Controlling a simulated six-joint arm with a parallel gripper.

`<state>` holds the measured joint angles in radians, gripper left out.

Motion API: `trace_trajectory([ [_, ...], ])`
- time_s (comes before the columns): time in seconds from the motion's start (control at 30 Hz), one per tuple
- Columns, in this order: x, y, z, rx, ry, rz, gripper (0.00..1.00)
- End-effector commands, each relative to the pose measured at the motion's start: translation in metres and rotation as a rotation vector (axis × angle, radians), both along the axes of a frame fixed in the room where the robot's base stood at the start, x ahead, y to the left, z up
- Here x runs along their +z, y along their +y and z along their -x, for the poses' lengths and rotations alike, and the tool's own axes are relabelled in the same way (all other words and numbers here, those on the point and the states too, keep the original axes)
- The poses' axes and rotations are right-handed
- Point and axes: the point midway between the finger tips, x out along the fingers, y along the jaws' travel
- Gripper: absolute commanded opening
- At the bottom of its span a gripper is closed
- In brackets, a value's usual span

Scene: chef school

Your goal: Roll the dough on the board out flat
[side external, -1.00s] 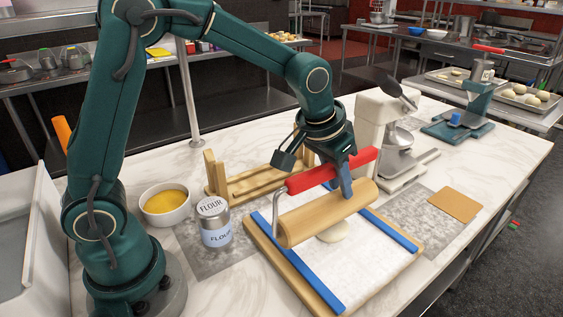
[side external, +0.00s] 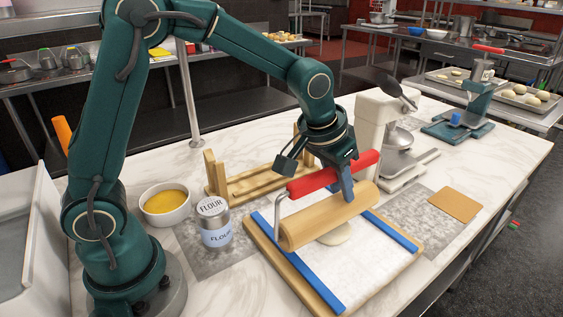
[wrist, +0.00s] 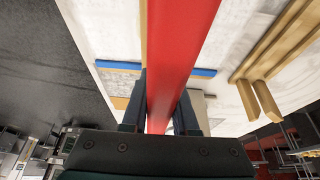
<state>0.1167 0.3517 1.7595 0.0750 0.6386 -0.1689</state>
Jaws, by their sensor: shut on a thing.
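My gripper (side external: 346,178) is shut on the red handle of the rolling pin. The wooden roller (side external: 330,215) lies across the board above the dough. The red handle (side external: 305,184) also fills the middle of the wrist view (wrist: 178,50), between my fingers (wrist: 160,105). The pale dough (side external: 337,235) shows at the near side of the roller and is partly hidden under it. I cannot tell whether the roller presses on it. The board (side external: 276,277) has a floured white top and blue strips (side external: 396,231) along two sides.
A wooden rack (side external: 262,184) stands behind the board. A flour shaker (side external: 214,223) and a bowl of yellow contents (side external: 166,205) stand to the left. A pale machine (side external: 378,140) stands behind right, and a tan square (side external: 455,205) lies on a grey mat to the right.

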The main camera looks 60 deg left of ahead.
Motion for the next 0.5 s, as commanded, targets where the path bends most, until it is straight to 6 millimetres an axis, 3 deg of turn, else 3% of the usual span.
trace_trajectory([
  [0.23,-0.003,0.012,0.000,0.001,-0.002,0.000,0.00],
  [0.5,-0.003,0.000,0.000,-0.003,-0.001,0.000,0.00],
])
